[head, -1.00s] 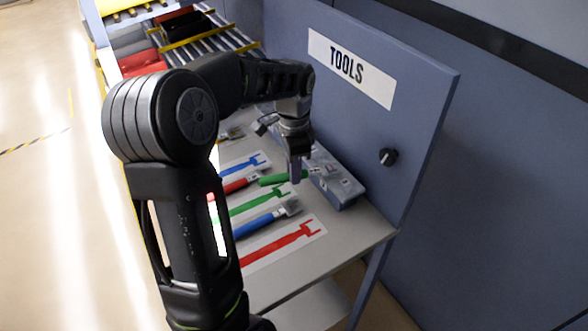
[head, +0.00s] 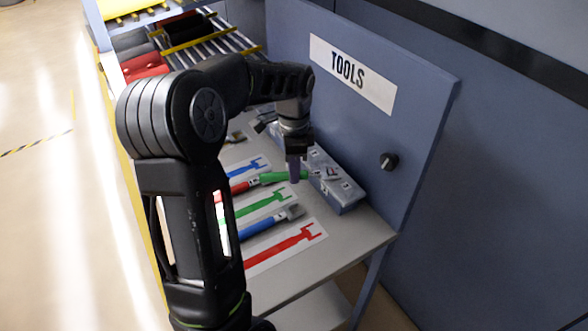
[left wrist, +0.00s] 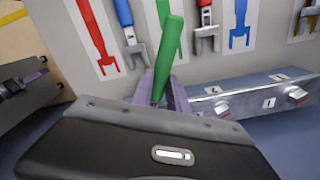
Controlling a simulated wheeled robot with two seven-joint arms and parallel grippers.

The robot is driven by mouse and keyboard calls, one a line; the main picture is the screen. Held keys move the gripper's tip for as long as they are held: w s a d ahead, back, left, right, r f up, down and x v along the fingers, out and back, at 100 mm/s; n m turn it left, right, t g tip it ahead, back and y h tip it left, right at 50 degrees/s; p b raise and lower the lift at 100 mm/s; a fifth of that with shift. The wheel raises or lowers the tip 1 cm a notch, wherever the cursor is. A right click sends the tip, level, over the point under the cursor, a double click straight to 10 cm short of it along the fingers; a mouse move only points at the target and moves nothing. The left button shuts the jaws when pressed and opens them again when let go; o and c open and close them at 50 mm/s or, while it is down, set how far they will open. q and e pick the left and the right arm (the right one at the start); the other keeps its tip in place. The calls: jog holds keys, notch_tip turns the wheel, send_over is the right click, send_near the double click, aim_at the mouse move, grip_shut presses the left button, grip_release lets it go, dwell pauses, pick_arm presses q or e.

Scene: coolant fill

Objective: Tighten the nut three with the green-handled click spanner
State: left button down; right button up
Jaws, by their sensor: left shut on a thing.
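The green-handled click spanner (head: 272,178) is over the tool bench in the head view. My left gripper (head: 294,172) points down and is shut on its green handle. In the left wrist view the green handle (left wrist: 171,45) rises, tilted, from between the purple fingertips (left wrist: 160,92) of that gripper. The spanner's head is not clear to see, and I cannot tell whether the handle is clear of the bench. My right gripper is not in view. Nut three is not seen.
A blue-handled spanner (head: 262,226) and a red-handled one (left wrist: 205,18) lie near coloured outline cards. A red outline card (head: 285,247) is bare. A grey-blue box (head: 345,197) stands along the upright TOOLS panel (head: 420,110). Bins and rollers are at the back left.

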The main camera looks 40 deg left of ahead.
pick_arm(q)
jog(key=shift+w+a+m, duration=0.35)
jog(key=shift+m, duration=0.15)
jog(key=shift+w+a+p, duration=0.1)
jog(key=shift+w+p, duration=0.05)
jog(key=shift+p, duration=0.15)
dwell(0.4)
jog(key=shift+s+d+n, duration=0.3)
jog(key=shift+s, duration=0.05)
jog(key=shift+r, duration=0.15)
jog(key=shift+r+p, duration=1.5)
jog(key=shift+r, duration=1.4)
